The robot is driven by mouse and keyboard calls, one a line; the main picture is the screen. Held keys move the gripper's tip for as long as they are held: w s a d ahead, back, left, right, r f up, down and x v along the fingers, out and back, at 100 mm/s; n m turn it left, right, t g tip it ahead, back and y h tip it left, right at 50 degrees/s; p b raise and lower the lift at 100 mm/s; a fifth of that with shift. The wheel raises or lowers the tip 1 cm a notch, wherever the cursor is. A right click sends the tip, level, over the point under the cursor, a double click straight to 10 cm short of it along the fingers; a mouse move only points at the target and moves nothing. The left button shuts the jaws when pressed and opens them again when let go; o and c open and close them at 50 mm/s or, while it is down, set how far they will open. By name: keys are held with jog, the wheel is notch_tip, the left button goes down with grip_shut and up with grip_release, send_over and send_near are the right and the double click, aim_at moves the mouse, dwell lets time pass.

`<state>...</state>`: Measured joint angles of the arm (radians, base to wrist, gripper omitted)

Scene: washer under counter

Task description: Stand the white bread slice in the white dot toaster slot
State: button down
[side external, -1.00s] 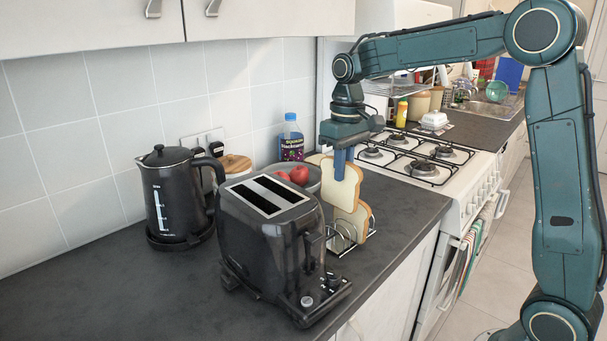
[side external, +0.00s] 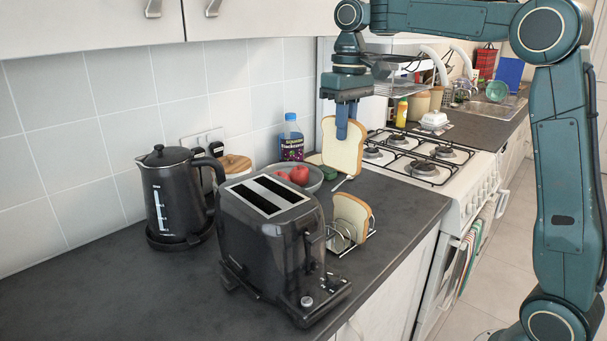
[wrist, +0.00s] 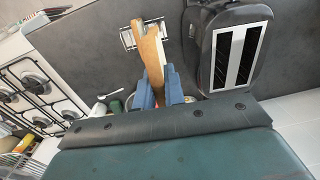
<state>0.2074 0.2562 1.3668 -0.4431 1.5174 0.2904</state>
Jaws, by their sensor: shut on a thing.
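My gripper (side external: 341,130) is shut on a white bread slice (side external: 341,154), holding it upright in the air above the rack. In the wrist view the slice (wrist: 150,55) is seen edge-on between the fingers. The black toaster (side external: 258,245) stands on the counter to the left, with two long empty slots (side external: 266,195) on top; it also shows in the wrist view (wrist: 208,50). I cannot make out a white dot beside either slot. Another bread slice (side external: 353,214) stands in the wire rack (side external: 338,241), right of the toaster.
A black kettle (side external: 174,195) stands left of the toaster. A bowl with red fruit (side external: 300,176) and a dark bottle (side external: 291,143) stand behind it. The stove (side external: 420,160) is at the right. The front left counter (side external: 110,290) is clear.

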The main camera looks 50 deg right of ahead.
dwell(0.6)
jog(key=w+a, duration=0.7)
jog(key=a, duration=0.5)
jog(key=shift+r, duration=0.3)
jog(key=shift+f, duration=0.15)
notch_tip(320, 180, down, 8)
dwell(1.1)
jog(key=shift+f, duration=0.1)
